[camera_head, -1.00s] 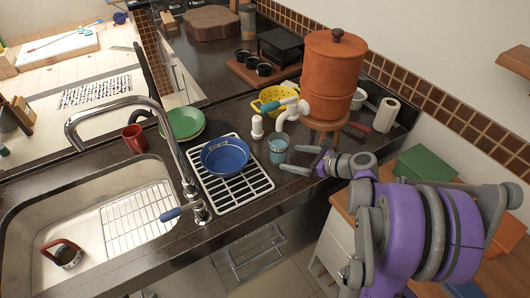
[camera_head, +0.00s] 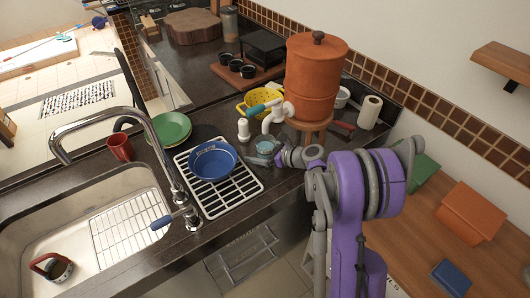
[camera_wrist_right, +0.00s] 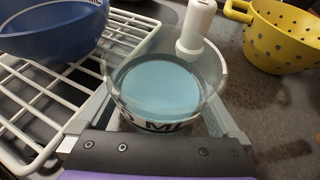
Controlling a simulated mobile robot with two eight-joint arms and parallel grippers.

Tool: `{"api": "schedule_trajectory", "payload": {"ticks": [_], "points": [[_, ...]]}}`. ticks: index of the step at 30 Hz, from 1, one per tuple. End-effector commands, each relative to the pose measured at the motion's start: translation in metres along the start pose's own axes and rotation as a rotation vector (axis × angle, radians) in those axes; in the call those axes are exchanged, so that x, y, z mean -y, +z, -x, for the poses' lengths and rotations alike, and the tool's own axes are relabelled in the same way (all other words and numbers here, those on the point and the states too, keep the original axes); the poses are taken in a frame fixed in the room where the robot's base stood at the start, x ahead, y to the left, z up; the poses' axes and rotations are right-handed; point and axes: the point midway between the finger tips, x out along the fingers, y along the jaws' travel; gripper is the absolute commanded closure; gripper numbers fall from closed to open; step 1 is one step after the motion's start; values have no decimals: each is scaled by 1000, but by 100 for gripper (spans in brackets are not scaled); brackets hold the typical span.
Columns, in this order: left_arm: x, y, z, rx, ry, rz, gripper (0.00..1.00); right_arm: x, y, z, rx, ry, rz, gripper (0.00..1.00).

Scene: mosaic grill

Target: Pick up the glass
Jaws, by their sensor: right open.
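The glass (camera_head: 265,146) is a clear cup with light blue contents, standing on the dark counter beneath the spout of the terracotta dispenser. In the head view its lower part is hidden behind my right gripper (camera_head: 268,158). In the right wrist view the glass (camera_wrist_right: 166,82) stands between the two fingers of my right gripper (camera_wrist_right: 160,115), one on each side. The gripper is open around it. The right finger is partly seen through or behind the glass, and I cannot tell whether either finger touches it. My left gripper is not in view.
The terracotta dispenser (camera_head: 314,75) stands on a wooden stool just behind the glass. A white rack (camera_head: 241,191) with a blue bowl (camera_head: 212,160) is close on the left. A yellow colander (camera_head: 257,99) and a white shaker (camera_head: 243,130) are behind.

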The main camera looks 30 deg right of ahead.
Motion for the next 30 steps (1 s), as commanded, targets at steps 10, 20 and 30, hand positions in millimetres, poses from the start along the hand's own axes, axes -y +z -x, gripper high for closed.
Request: {"api": "schedule_trajectory", "payload": {"ticks": [10, 20, 30], "points": [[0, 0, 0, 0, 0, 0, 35, 0, -1, -1, -1, 0, 0, 22], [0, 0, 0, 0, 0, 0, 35, 0, -1, -1, -1, 0, 0, 81], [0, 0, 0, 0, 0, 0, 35, 0, 0, 0, 0, 0, 0, 100]]}}
